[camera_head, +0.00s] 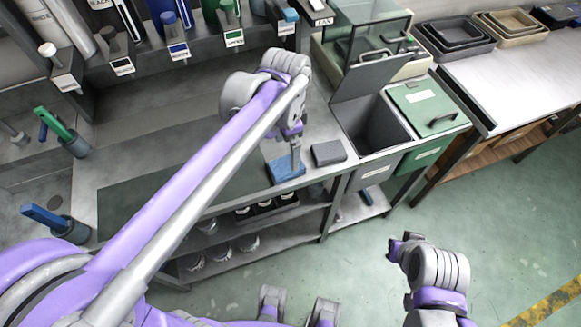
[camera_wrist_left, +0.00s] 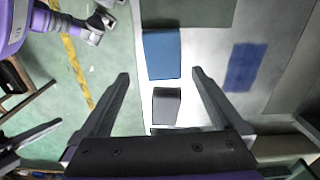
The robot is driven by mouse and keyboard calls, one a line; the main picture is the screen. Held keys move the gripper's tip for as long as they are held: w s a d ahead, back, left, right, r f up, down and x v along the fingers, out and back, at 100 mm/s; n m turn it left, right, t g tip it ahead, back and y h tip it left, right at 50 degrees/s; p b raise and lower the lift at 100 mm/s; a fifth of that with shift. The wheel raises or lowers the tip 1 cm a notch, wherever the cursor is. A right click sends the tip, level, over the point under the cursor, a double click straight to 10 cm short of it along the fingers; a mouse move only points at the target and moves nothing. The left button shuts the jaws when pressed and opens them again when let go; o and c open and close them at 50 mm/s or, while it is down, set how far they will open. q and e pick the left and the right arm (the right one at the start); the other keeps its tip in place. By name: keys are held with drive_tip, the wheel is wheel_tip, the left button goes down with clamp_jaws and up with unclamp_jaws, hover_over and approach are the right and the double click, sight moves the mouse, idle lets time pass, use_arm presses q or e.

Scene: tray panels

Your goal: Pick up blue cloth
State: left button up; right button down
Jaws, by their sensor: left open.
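The blue cloth (camera_head: 287,170) lies folded flat near the front edge of the grey bench, and shows in the left wrist view (camera_wrist_left: 161,55). My left gripper (camera_head: 297,160) points down over the bench at the cloth. In the left wrist view my left gripper (camera_wrist_left: 160,73) is open and empty, with the cloth between and beyond its fingertips. A dark grey folded cloth (camera_head: 328,152) lies beside the blue one, also in the left wrist view (camera_wrist_left: 166,106). My right gripper (camera_head: 397,248) is off the bench over the floor; its jaw gap is unclear.
An open grey bin (camera_head: 377,128) and a green-lidded bin (camera_head: 425,105) stand right of the cloths. A raised dark lid (camera_head: 368,78) rises behind them. Bottles line the back shelf. A blue flat patch (camera_wrist_left: 245,67) shows on the bench. The green floor is clear in front.

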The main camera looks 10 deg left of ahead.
sight(287, 165)
use_arm(q)
drive_tip(key=f, duration=0.7)
drive_tip(key=shift+w+a+f, duration=0.1)
drive_tip(key=shift+w+f, duration=0.1)
drive_tip(key=shift+f, duration=0.2)
drive_tip(key=shift+c, duration=0.2)
drive_tip(key=c, duration=1.1)
wheel_tip(287, 165, up, 10)
drive_tip(key=shift+r, duration=0.1)
